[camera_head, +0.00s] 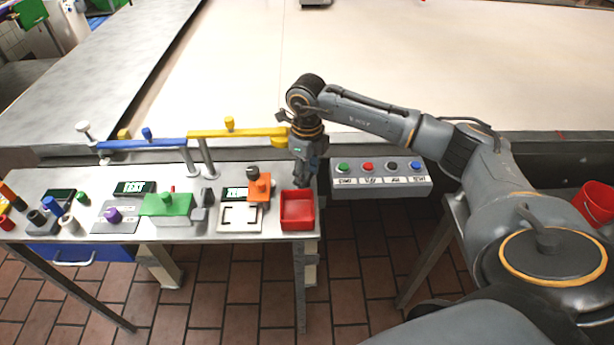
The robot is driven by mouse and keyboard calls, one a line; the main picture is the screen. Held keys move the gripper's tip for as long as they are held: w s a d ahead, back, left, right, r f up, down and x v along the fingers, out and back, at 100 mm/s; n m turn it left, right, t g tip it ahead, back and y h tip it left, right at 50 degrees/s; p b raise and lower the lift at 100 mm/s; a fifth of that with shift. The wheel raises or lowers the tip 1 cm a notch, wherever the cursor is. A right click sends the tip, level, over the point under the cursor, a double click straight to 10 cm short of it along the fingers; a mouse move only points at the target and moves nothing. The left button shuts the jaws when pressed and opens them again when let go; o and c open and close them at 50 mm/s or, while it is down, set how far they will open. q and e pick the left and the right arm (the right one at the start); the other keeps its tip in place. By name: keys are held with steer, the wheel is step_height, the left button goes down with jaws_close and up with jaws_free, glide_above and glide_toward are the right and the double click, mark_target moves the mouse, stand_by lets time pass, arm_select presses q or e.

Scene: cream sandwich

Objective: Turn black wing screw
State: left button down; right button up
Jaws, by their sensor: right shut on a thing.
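My right gripper (302,182) points down at the right end of the metal table, just behind the red tray (297,222). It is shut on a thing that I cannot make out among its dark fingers. I cannot clearly pick out the black wing screw; it may be hidden at the fingertips. A dark knob (251,170) sits on top of the orange clamp (259,187), left of the gripper and apart from it. My left gripper is out of view.
A blue bar (150,144) and a yellow bar (230,132) stand on posts behind the table's small fixtures. The yellow bar's end is close to my right gripper in the picture. A grey button box (382,188) stands to the right. A large pale surface lies behind.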

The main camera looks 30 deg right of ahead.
mark_target(307, 178)
stand_by(0.3)
steer(key=o, duration=1.2)
steer(key=shift+r, duration=0.25)
step_height(307, 178, up, 8)
steer(key=shift+f, duration=0.25)
